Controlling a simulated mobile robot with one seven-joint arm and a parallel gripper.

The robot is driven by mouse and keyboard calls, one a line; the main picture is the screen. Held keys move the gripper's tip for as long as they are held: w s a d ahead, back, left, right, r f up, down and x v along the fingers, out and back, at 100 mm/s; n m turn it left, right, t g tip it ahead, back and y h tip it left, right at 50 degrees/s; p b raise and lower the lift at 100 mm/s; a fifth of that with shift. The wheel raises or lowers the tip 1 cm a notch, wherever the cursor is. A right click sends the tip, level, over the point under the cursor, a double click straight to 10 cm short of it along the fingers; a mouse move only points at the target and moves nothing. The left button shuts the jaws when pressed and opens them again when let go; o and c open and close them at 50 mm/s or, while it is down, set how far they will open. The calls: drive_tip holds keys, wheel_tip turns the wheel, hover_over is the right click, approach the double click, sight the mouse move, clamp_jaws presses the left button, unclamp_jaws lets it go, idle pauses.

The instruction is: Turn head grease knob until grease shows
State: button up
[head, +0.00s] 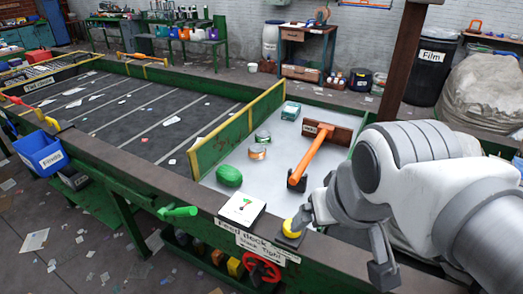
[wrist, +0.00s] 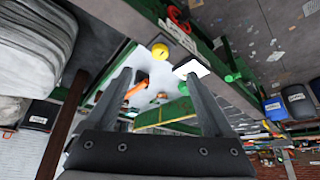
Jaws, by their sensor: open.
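A round yellow knob (head: 292,228) on a dark base sits on the near rim of the feed deck; it appears to be the grease knob. In the wrist view the yellow knob (wrist: 160,50) lies beyond and between my fingertips. My gripper (wrist: 158,76) is open and empty, its two dark fingers wide apart. In the head view my wrist and hand are right beside the knob, at its right, and partly crowd it. I cannot tell whether they touch it. No grease can be made out around the knob.
A white box (head: 242,208) with a dial stands left of the knob. A green handle (head: 178,211) and a red handwheel (head: 261,268) are on the frame's near side.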

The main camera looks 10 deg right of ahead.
drive_tip(key=w+n+g+p, duration=0.3)
drive_tip(key=w+g+p, duration=0.35)
drive_tip(key=w, duration=0.75)
drive_tip(key=shift+t, duration=0.45)
drive_tip(key=f, duration=1.1)
drive_tip(key=f+b, duration=0.1)
drive_tip(key=f, duration=0.4)
drive_tip(key=shift+s+a+f, duration=0.15)
drive_tip(key=shift+s+f, duration=0.1)
drive_tip(key=shift+f, duration=0.1)
drive_tip(key=shift+c, duration=0.3)
drive_tip(key=c, duration=1.3)
